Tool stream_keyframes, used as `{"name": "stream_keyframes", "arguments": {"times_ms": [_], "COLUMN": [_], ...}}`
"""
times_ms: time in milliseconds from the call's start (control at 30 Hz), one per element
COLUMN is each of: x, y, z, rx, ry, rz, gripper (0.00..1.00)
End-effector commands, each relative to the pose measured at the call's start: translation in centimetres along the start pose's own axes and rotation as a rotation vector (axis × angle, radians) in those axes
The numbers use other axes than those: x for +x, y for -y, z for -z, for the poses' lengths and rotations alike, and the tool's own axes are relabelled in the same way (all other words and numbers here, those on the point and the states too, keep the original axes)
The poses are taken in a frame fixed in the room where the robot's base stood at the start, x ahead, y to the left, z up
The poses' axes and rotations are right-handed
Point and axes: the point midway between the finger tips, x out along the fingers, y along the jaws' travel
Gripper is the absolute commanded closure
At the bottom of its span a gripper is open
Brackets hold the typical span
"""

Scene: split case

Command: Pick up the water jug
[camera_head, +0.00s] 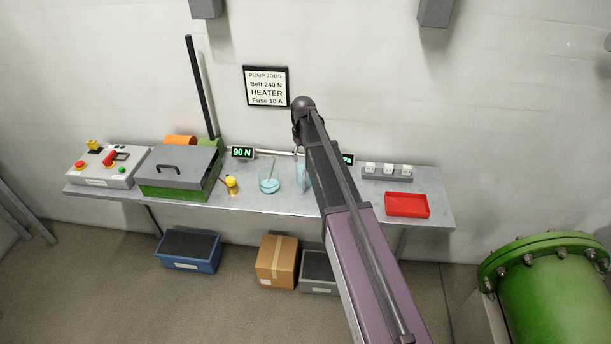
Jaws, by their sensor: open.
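A clear vessel with pale blue contents (301,179), which looks like the water jug, stands on the grey bench. My arm hides its right side, so I cannot see its full shape or a handle. To its left stands a clear round bowl or beaker (268,184) with blue liquid and a thin stick leaning in it. My purple arm reaches up from the lower right and passes in front of the bench. My gripper does not show; the arm's visible end is a dark rounded joint above the bench, against the wall.
The bench (437,213) also holds a control box (103,178), an open-lidded green case (175,190), a small yellow item (231,185), a grey block with white pieces (387,178) and a red tray (407,204). Bins and a carton (276,262) sit below. A green flanged tank (550,285) stands right.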

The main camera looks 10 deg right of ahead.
Motion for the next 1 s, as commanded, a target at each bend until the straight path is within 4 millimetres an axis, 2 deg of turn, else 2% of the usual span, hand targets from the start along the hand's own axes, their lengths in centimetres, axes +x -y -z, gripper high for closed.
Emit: {"name": "stream_keyframes", "arguments": {"times_ms": [367,1000], "x": [0.5,5.0], "y": [-0.1,-0.2], "z": [-0.1,-0.1], "rx": [0.001,0.003], "ry": [0.0,0.0], "rz": [0.0,0.0], "gripper": [0.4,0.4]}}
